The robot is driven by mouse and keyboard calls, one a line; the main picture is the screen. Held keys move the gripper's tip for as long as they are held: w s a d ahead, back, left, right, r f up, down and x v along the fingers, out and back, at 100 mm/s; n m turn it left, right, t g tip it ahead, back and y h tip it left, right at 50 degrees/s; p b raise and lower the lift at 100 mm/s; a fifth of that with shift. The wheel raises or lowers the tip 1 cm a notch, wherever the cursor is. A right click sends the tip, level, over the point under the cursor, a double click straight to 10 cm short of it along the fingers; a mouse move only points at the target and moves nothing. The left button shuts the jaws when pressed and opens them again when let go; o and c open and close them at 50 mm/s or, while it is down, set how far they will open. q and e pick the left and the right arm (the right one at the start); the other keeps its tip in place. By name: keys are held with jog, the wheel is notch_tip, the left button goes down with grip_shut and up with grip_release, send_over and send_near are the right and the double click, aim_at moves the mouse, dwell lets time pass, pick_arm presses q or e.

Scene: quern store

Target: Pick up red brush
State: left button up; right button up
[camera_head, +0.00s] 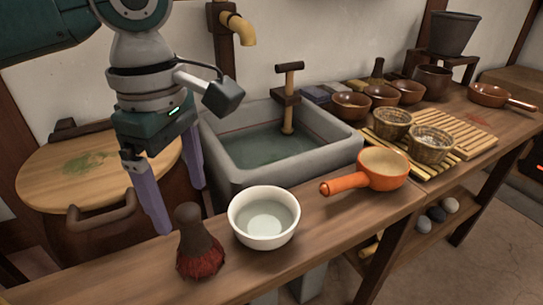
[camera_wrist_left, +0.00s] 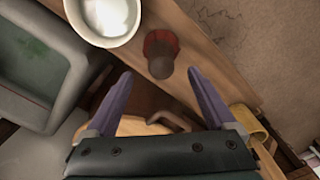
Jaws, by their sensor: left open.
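The red brush (camera_head: 200,243) stands upright on the wooden counter near its front edge, red bristles down and dark brown handle up. It also shows in the left wrist view (camera_wrist_left: 160,54), ahead of the fingers and roughly between their lines. My left gripper (camera_head: 179,208) is open and empty, its two purple fingers pointing down behind and above the brush. The left fingertips also show in the left wrist view (camera_wrist_left: 160,75), apart with nothing between them. The fingers do not appear to touch the brush. My right gripper is not in view.
A white bowl (camera_head: 264,235) stands close to the right of the brush. A stone sink (camera_head: 315,158) with water is behind it. An orange pan (camera_head: 382,170) lies farther right. A lidded barrel (camera_head: 60,170) stands at left. The counter left of the brush is clear.

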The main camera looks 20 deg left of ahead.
aim_at(192, 229)
pick_arm(q)
jog(key=shift+s+f, duration=0.15)
jog(key=shift+f, duration=0.6)
jog(key=f, duration=0.1)
jog(key=f+b, duration=0.1)
jog(key=f, duration=0.1)
jog(key=f+b, duration=0.1)
jog(key=f, duration=0.1)
jog(key=shift+d+f, duration=0.25)
jog(key=shift+c, duration=0.4)
grip_shut()
